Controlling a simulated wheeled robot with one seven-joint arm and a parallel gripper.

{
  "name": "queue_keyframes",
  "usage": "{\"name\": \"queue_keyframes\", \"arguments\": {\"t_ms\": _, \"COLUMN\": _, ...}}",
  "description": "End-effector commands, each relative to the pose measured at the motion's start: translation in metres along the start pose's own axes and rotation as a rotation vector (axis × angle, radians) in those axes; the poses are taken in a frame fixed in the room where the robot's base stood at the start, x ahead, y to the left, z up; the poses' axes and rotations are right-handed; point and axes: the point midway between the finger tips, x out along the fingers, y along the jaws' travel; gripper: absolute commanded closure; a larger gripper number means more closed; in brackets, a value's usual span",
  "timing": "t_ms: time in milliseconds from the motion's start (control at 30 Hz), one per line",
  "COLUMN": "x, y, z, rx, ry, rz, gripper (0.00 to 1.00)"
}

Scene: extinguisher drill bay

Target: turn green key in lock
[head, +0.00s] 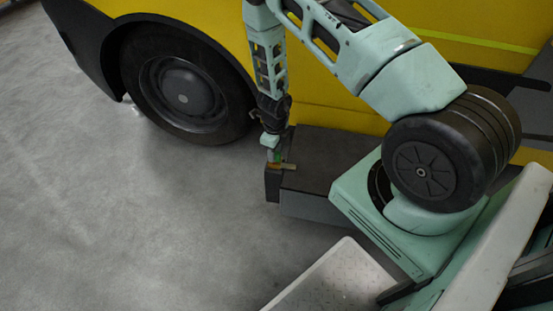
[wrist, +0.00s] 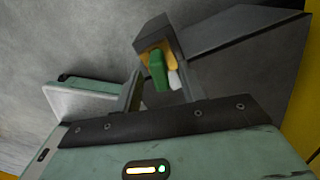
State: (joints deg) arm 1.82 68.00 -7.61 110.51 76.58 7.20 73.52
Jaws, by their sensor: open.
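The green key (wrist: 157,70) stands in a brass-coloured lock (wrist: 171,56) at the end of a dark grey block in the wrist view. In the head view the green key (head: 278,154) is a small patch just under my gripper, with the brass part (head: 289,166) beside it. My gripper (head: 271,146) points down at the lock. In the wrist view my gripper (wrist: 156,78) is open, with one finger to each side of the key. I cannot tell whether either finger touches it. The key's lower end is hidden from view.
The lock sits at the left end of a dark step (head: 325,160) along a yellow vehicle (head: 310,92). A large black wheel (head: 183,85) stands to the left. The grey floor (head: 110,210) at left is clear.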

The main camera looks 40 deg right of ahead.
Motion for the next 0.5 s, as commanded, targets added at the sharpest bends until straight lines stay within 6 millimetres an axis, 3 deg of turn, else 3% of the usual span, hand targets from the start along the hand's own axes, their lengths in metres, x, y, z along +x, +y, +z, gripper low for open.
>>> {"name": "queue_keyframes", "arguments": {"t_ms": 33, "x": -0.015, "y": 0.0, "z": 0.001, "rx": -0.002, "ry": -0.002, "rz": -0.001, "gripper": 0.59}}
{"name": "queue_keyframes", "arguments": {"t_ms": 500, "x": -0.122, "y": 0.001, "z": 0.001, "rx": -0.003, "ry": -0.002, "rz": -0.001, "gripper": 0.59}}
